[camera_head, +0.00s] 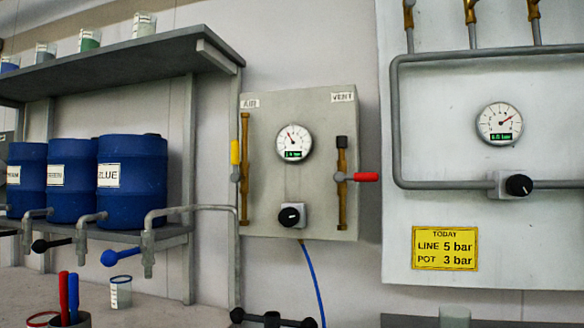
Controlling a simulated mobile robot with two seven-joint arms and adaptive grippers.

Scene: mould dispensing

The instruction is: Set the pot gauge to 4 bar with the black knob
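A white round gauge (294,143) sits on the grey panel (272,185) marked AIR and VENT. Its red needle points up and left; its small green readout is too small to read surely. A black knob (290,216) is below it on the same panel. A second gauge (500,124) is on the right board, its needle up and right, readout seemingly 6.0 bar. Another black knob (519,185) sits below that one, on the grey pipe. A yellow sign (445,248) reads LINE 5 bar, POT 3 bar. Neither gripper is in view.
A yellow-handled valve (236,152) and a red-handled valve (366,177) flank the left gauge. A blue hose (313,280) hangs from the panel. Blue drums (133,192) with taps stand at left.

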